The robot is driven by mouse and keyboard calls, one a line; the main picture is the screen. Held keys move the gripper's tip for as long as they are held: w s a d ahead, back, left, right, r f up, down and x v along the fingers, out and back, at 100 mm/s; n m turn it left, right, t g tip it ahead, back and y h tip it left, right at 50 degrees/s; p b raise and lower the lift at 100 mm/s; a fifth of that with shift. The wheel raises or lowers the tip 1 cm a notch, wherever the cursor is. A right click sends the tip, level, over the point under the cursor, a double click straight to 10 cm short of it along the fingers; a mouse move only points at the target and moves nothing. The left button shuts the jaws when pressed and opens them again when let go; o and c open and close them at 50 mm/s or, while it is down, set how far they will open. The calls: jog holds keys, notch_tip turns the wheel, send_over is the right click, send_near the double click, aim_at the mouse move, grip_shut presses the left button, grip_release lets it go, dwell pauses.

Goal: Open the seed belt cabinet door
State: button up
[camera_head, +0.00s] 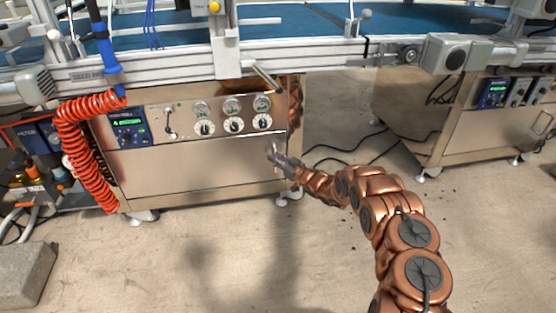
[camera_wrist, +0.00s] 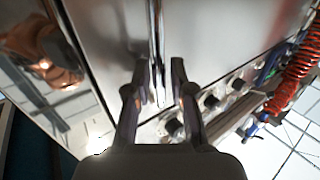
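The seed belt cabinet's door (camera_head: 190,170) is the plain steel panel below the gauges and knobs, and it looks closed. A bright lip (camera_head: 215,140) runs along its top edge. My gripper (camera_head: 273,152) is at the right end of the door, close to its upper right corner. In the wrist view my gripper (camera_wrist: 160,82) is open, with its fingers apart on either side of a narrow bright strip (camera_wrist: 156,45) on the steel front. I cannot tell whether the fingers touch it.
A control panel (camera_head: 180,122) with gauges and knobs is above the door. A coiled red hose (camera_head: 80,150) hangs at the left. A second steel cabinet (camera_head: 480,130) stands at the right. A concrete block (camera_head: 22,275) lies at lower left. The floor before the door is clear.

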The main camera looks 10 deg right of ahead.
grip_shut()
dwell(0.5)
